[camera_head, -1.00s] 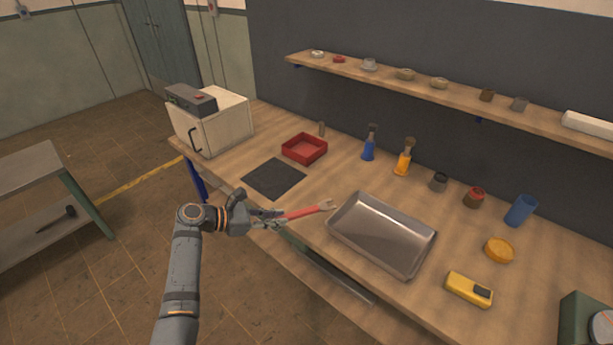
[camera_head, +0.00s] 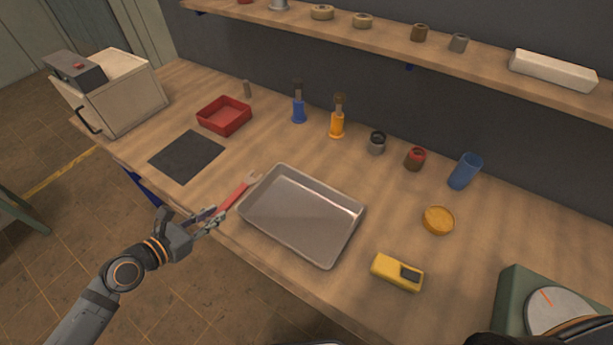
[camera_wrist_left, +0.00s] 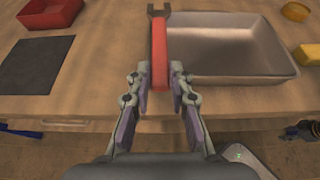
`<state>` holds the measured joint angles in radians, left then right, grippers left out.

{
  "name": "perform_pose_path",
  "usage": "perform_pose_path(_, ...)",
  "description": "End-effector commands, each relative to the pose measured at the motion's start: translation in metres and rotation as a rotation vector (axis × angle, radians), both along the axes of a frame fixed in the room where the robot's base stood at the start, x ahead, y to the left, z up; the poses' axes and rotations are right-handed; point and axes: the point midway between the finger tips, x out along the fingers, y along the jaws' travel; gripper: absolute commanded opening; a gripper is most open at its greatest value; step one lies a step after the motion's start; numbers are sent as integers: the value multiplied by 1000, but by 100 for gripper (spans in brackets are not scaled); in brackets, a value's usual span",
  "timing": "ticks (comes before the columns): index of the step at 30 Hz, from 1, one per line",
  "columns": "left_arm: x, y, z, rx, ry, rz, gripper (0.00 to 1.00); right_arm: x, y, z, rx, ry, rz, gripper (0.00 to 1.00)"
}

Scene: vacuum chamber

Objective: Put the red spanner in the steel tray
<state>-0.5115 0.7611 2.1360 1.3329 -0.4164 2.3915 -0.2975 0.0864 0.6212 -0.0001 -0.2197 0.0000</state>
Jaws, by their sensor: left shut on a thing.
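The red spanner (camera_head: 233,196) has a red handle and a grey open-jaw head. My left gripper (camera_head: 210,217) is shut on the lower end of its handle, at the bench's front edge. In the left wrist view the spanner (camera_wrist_left: 159,50) points away from the gripper (camera_wrist_left: 158,85), head at the far end. The steel tray (camera_head: 258,228) is a shallow, empty rectangular pan on the bench. The spanner is just left of it; its head is close to the tray's left corner. My right gripper is not in view.
A black mat (camera_head: 187,156) and a red bin (camera_head: 224,116) lie left of the tray. A yellow meter (camera_head: 397,272) and an orange round tin (camera_head: 438,220) are to its right. Blue and orange-handled tools and small pots stand behind. A green scale (camera_head: 517,292) is at right.

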Motion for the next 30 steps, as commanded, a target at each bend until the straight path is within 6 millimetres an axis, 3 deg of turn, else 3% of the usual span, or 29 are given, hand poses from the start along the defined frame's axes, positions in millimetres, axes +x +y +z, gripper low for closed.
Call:
perform_pose_path(11, 3, -1, -2, 0, -4, 2, 0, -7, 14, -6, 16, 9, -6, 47)
perform_pose_path(14, 23, -2, -12, -5, -7, 5, 0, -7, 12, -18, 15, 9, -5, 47)
perform_pose_path(21, 91, -3, -40, -8, -4, 3, 0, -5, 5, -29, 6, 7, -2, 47)
perform_pose_path(25, 113, -2, -71, -3, 1, 1, 0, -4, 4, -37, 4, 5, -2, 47)
perform_pose_path(30, 130, -1, -91, 0, 0, -1, 0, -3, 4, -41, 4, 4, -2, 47)
